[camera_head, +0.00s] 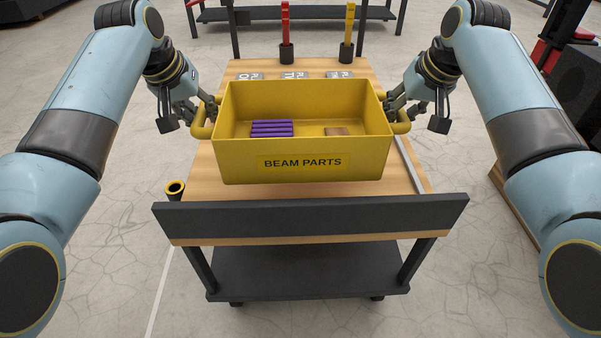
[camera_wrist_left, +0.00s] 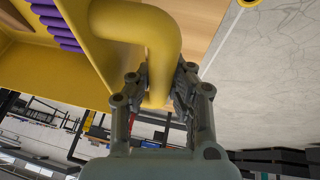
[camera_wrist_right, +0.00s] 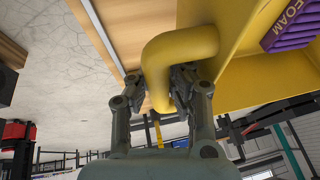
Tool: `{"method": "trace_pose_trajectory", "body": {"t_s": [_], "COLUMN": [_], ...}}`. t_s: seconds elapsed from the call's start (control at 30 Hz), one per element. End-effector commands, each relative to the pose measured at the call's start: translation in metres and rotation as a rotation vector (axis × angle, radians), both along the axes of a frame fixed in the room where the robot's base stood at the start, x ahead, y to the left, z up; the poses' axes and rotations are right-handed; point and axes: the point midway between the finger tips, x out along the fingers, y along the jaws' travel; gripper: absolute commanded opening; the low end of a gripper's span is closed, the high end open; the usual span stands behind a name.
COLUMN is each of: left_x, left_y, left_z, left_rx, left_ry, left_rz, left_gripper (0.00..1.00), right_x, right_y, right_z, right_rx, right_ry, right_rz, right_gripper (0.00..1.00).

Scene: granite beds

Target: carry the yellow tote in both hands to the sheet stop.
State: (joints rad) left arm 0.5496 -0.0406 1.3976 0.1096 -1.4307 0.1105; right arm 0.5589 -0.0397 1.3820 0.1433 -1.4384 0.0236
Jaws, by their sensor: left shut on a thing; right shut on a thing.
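The yellow tote (camera_head: 235,160) labelled BEAM PARTS is in the middle of the head view, over the wooden top of a cart. I cannot tell whether it rests on the top or hangs just above it. Inside lie a purple ribbed foam block (camera_head: 271,129) and a small brown piece (camera_head: 337,131). My left gripper (camera_wrist_left: 160,85) is shut on the tote's left handle (camera_wrist_left: 150,30). My right gripper (camera_wrist_right: 165,85) is shut on its right handle (camera_wrist_right: 185,48). I cannot make out a part that is surely the sheet stop.
The cart (camera_head: 205,181) has a dark front board (camera_head: 310,217) and a lower shelf. Red (camera_head: 286,25) and yellow (camera_head: 349,25) uprights stand in dark holders at its back. Several grey labelled plates (camera_head: 295,76) lie behind the tote. Cracked grey floor (camera_head: 100,270) is open on the left.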

Motion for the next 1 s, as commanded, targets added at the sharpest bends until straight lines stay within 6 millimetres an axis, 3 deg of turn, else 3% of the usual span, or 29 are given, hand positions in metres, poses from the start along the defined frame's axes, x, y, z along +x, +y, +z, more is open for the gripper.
{"method": "trace_pose_trajectory", "body": {"t_s": [0.13,1.0], "left_x": [0.001,0.003], "left_y": [0.001,0.001], "left_z": [0.01,0.017], "left_rx": [0.003,0.005], "left_ry": [-0.006,0.015], "left_rz": [0.0,0.0], "left_gripper": [0.0,0.0], "right_x": [0.002,0.003], "right_y": [-0.001,-0.002], "right_z": [0.011,0.017], "right_rx": [-0.002,-0.002], "right_ry": [-0.008,0.014], "right_rz": [-0.003,-0.004], "right_gripper": [0.0,0.0]}}
